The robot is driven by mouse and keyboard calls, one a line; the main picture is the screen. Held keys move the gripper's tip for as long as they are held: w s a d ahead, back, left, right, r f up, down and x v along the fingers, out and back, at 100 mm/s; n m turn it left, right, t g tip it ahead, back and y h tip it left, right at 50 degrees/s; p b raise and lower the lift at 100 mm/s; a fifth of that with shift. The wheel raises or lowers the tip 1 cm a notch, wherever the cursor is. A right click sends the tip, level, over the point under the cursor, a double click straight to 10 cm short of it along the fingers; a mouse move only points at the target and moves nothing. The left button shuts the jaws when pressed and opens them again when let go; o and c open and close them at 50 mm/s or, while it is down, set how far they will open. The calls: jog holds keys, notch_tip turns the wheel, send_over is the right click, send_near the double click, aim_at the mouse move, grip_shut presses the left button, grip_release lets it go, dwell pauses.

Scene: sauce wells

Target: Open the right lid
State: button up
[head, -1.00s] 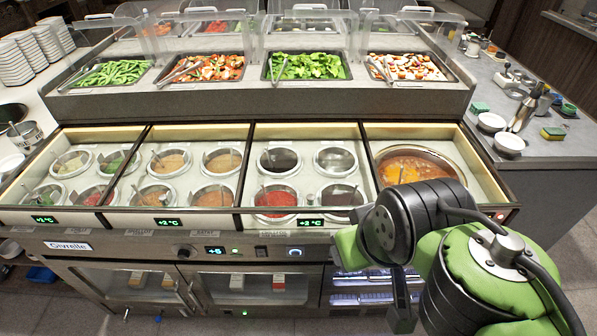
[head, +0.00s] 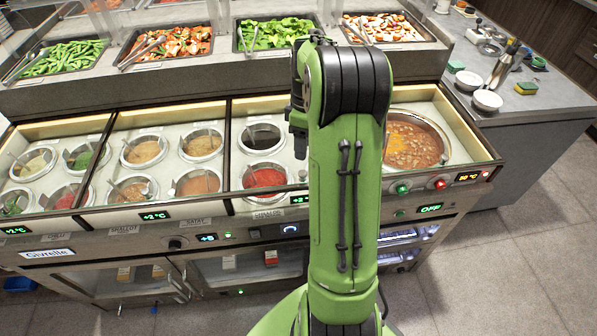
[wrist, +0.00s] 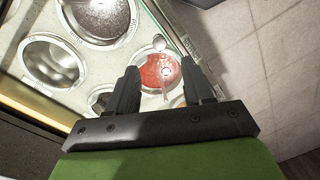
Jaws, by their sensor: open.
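The sauce counter is split into dark-framed sections. The rightmost section holds a big round pot of orange-brown soup (head: 415,142). Any clear lid pane over it cannot be made out, so I cannot tell whether the right lid is open or shut. My gripper (wrist: 160,82) is open and empty, with both dark fingers apart in the wrist view. Between and beyond the fingers there shows a well of red sauce (wrist: 153,72) with a ladle. In the head view my gripper (head: 299,125) is partly hidden by my arm, above the section left of the soup pot. My arm hides part of the counter.
Several sauce wells with ladles fill the sections to the left, such as a tan one (head: 144,150). Food trays, one with green leaves (head: 275,33), stand behind. A side counter (head: 530,105) with bowls is at the right. Bare floor (head: 520,240) lies at front right.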

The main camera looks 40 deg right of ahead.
aim_at(303, 172)
jog(key=f, duration=0.3)
jog(key=f+b, duration=0.1)
jog(key=f, duration=0.2)
jog(key=f+b, duration=0.1)
jog(key=f, duration=0.3)
jog(key=shift+s+a, duration=0.15)
jog(key=shift+a, duration=0.25)
jog(key=shift+r, duration=0.1)
grip_shut()
